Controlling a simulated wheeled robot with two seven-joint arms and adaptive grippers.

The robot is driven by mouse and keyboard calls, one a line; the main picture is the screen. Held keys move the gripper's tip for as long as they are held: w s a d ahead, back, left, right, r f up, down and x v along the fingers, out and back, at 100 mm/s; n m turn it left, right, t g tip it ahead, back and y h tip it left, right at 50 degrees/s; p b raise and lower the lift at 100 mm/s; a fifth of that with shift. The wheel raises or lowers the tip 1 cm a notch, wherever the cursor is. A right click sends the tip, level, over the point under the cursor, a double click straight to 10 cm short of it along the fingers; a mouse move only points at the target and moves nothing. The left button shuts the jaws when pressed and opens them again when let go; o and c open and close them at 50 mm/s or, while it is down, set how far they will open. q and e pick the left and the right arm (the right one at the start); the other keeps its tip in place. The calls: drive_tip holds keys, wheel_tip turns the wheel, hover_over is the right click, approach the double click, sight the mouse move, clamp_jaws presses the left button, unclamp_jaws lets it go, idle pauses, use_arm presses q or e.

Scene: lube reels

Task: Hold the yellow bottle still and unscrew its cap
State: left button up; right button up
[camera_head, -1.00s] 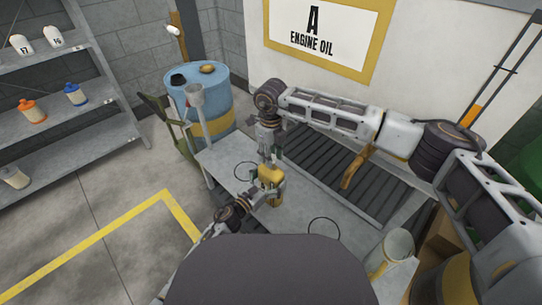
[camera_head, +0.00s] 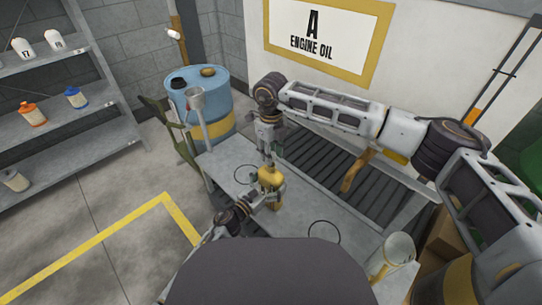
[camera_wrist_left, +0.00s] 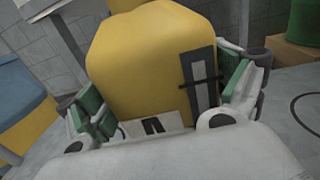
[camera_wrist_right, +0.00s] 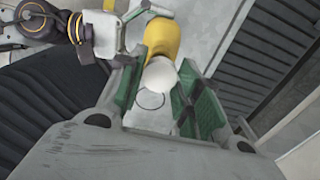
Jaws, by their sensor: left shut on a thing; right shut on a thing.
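The yellow bottle (camera_head: 271,178) stands upright at the table's far-left part, and it fills the left wrist view (camera_wrist_left: 140,55). My left gripper (camera_head: 273,191) is shut around its body, with a green pad on each side. My right gripper (camera_head: 268,159) points down from above the bottle. In the right wrist view the white cap (camera_wrist_right: 160,75) lies between its green pads, and the gripper is shut on it. The bottle's yellow shoulder (camera_wrist_right: 163,36) shows beyond the cap. Whether the cap still touches the neck cannot be told.
The grey table (camera_head: 300,213) has two thin black rings and free room right of the bottle. A pale container (camera_head: 393,252) stands at its right end. A slatted dark surface (camera_head: 325,158) lies behind the table.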

drive_tip(key=shift+r, duration=0.95)
use_arm(q)
drive_tip(key=o, duration=1.7)
drive_tip(key=shift+c, duration=0.2)
drive_tip(key=shift+s+a, duration=0.1)
drive_tip(key=v, duration=1.1)
drive_tip(key=shift+s+a, duration=0.25)
drive_tip(key=shift+s, duration=0.05)
